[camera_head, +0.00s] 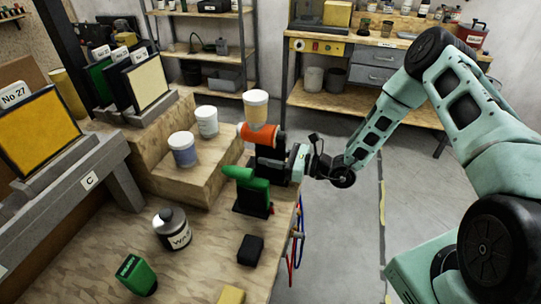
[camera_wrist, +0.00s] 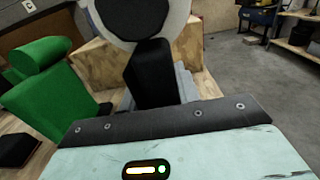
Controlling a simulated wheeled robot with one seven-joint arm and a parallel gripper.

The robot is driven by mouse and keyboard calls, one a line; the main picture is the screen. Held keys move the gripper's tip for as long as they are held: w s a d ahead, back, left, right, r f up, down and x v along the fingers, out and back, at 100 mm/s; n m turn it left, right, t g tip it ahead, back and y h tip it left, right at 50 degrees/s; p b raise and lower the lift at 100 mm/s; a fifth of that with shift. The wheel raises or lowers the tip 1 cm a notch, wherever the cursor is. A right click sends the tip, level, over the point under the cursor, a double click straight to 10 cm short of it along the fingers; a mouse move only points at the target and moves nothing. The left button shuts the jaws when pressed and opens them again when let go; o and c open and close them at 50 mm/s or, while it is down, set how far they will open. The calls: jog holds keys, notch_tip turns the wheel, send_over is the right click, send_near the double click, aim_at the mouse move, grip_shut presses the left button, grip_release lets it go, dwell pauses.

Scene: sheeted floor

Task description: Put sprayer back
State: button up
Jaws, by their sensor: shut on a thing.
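The sprayer (camera_head: 258,133) has an orange body, a black handle and a cup (camera_head: 256,105) with tan contents on top. My gripper (camera_head: 283,166) is shut on its black handle and holds it upright by the bench's right edge. In the wrist view the black handle (camera_wrist: 153,75) rises in front of my gripper, below a pale ring with a dark centre; the fingertips are hidden. A green tool-like thing (camera_head: 245,178) with a black base is just in front of the sprayer in the head view. It also shows at left in the wrist view (camera_wrist: 52,95). I cannot tell whether they touch.
A wooden step (camera_head: 205,172) holds two lidded pots behind. On the bench (camera_head: 205,262) are a wax bottle (camera_head: 172,230), a green can (camera_head: 136,275), a black block (camera_head: 250,250) and a yellow block (camera_head: 231,295). Red and blue loops hang at its right edge. Bare bench lies between these.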

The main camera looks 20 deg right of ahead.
jog(key=shift+f, duration=0.1)
jog(key=o, duration=0.7)
jog(key=shift+c, duration=0.2)
jog(key=b+v, duration=0.3)
jog(key=v, duration=0.9)
jog(key=s+a+r+n+g+h, duration=0.1)
jog(key=s+a+r+n+g, duration=0.3)
jog(key=s+a+n+g, duration=0.35)
jog(key=s+a+r+n+g+h, duration=0.1)
jog(key=s+a+r+n+g, duration=0.45)
jog(key=a+n+g, duration=0.2)
jog(key=s+r+n+t+h, duration=0.4)
jog(key=s+n+h, duration=0.8)
jog(key=n, duration=0.6)
jog(key=shift+s+a+r, duration=0.35)
jog(key=shift+r, duration=0.8)
